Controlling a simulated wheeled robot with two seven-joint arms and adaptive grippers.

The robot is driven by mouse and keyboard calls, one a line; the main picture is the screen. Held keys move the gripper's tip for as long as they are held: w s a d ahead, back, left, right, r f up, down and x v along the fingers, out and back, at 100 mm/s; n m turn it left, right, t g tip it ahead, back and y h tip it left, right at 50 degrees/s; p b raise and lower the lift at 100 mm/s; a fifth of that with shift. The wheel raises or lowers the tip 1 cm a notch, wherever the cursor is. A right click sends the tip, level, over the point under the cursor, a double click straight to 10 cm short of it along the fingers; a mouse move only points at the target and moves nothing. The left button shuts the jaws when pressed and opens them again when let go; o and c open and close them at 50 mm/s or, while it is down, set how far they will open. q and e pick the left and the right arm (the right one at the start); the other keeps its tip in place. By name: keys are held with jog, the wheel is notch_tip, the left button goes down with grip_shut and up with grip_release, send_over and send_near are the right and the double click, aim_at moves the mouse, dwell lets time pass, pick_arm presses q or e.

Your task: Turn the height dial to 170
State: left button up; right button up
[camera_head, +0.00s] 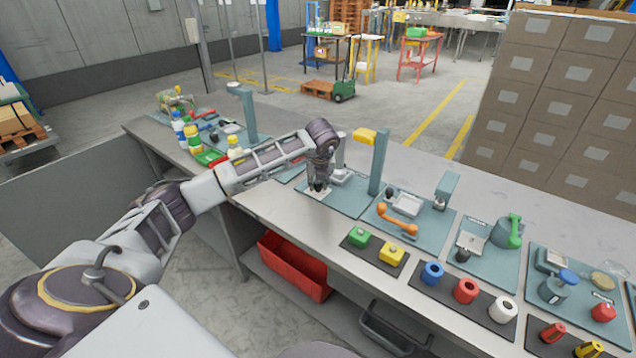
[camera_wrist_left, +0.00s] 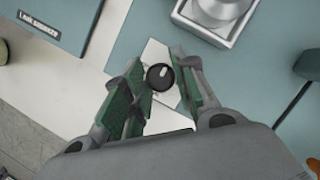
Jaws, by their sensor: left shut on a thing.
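The height dial (camera_wrist_left: 160,77) is a round black knob with a white pointer mark, set on a pale plate (camera_wrist_left: 155,52). In the wrist view the pointer aims up and slightly right; no scale numbers can be read. My left gripper (camera_wrist_left: 163,82) has its green-padded fingers on either side of the knob, shut on it. In the head view my left gripper (camera_head: 318,189) points down at the white plate (camera_head: 319,195) at the front edge of a teal station, hiding most of the dial. My right gripper is not in view.
Beside the dial stands a metal cup-like part in a square holder (camera_wrist_left: 218,12). A teal post with a yellow head (camera_head: 378,160) rises right of the gripper. An orange handle (camera_head: 397,219) and coloured blocks lie further right. Bottles (camera_head: 192,138) stand left. A red bin (camera_head: 292,266) sits below.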

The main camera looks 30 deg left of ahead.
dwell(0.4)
pick_arm(q)
jog(key=o, duration=1)
jog(key=v, duration=1.2)
dwell(0.4)
